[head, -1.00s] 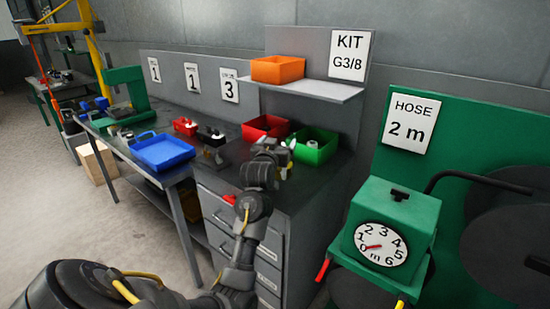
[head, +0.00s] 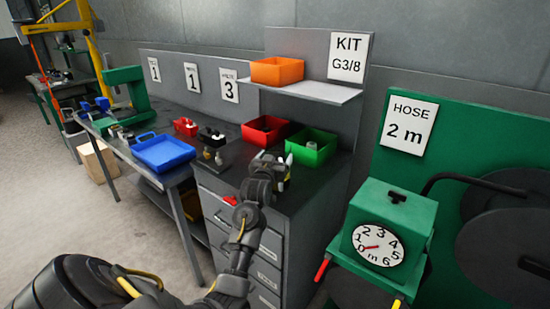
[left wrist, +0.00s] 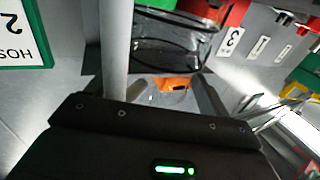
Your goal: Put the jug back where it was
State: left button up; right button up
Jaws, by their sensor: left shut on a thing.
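My left gripper (head: 277,168) is above the dark top of the drawer cabinet, in front of the red and green bins. It is shut on a clear, dark-looking vessel, which I take to be the jug. In the left wrist view the jug (left wrist: 165,55) shows as see-through walls with curved rims just beyond the gripper's palm, beside a pale grey finger. In the head view the jug is hard to make out behind the gripper. I cannot tell whether it touches the cabinet top. My right gripper is in neither view.
The red bin (head: 264,131) and green bin (head: 312,148) stand behind the gripper. An orange bin (head: 277,71) sits on the shelf (head: 318,92) above. A blue tray (head: 163,153) and small fittings lie left on the bench. The green hose station (head: 405,220) stands right.

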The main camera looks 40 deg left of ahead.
pick_arm(q)
jog(key=shift+f, duration=0.15)
jog(key=o, duration=1.4)
jog(key=shift+o, duration=0.2)
jog(key=shift+s, duration=0.1)
jog(key=b+v, duration=0.2)
jog(key=v, duration=0.9)
jog(key=shift+s+b, duration=0.4)
jog(key=shift+d, duration=0.15)
